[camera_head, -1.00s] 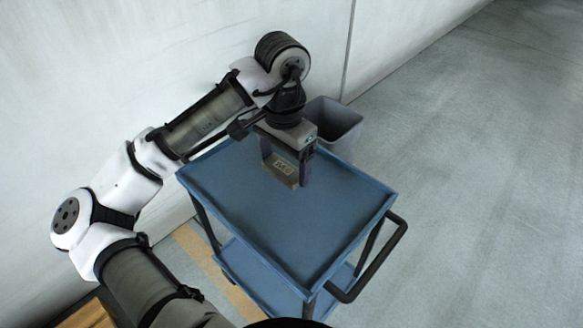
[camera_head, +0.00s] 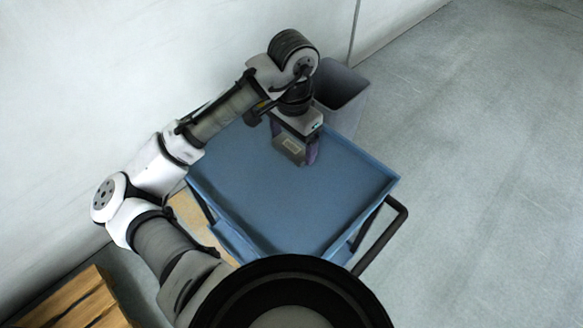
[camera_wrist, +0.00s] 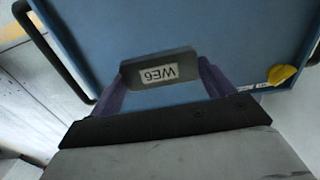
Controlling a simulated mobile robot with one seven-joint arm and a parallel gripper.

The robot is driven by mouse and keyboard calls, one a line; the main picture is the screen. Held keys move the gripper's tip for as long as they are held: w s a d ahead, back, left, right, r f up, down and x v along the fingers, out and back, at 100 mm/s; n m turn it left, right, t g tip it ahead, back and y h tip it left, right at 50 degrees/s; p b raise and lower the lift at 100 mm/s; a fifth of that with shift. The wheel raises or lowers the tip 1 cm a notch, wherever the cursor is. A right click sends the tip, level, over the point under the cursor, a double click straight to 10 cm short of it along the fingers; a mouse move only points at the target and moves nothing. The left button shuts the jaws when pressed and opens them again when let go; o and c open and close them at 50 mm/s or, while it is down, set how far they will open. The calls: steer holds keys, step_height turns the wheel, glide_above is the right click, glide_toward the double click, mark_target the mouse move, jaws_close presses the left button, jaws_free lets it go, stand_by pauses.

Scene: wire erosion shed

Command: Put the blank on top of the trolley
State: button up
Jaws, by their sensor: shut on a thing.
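In the head view the blank (camera_head: 290,152) hangs below my gripper (camera_head: 297,153), over the far part of the trolley. Whether the blank touches the top cannot be told. The wrist view also shows the trolley's blue top (camera_wrist: 215,28).
A grey bin (camera_head: 345,95) stands behind the trolley by the pale wall. The trolley's dark handle (camera_head: 384,236) sticks out at the right. A wooden pallet (camera_head: 75,305) is at the lower left. A yellow thing (camera_wrist: 282,75) lies by the trolley's edge. Open floor is at the right.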

mark_target(293, 177)
step_height(293, 177, down, 11)
steer(key=shift+r+b, duration=0.2)
steer(key=shift+b, duration=0.45)
steer(key=shift+f, duration=0.15)
steer(key=o, duration=1.3)
step_height(293, 177, up, 12)
steer(key=shift+r+p, duration=0.15)
steer(key=shift+p, duration=0.7)
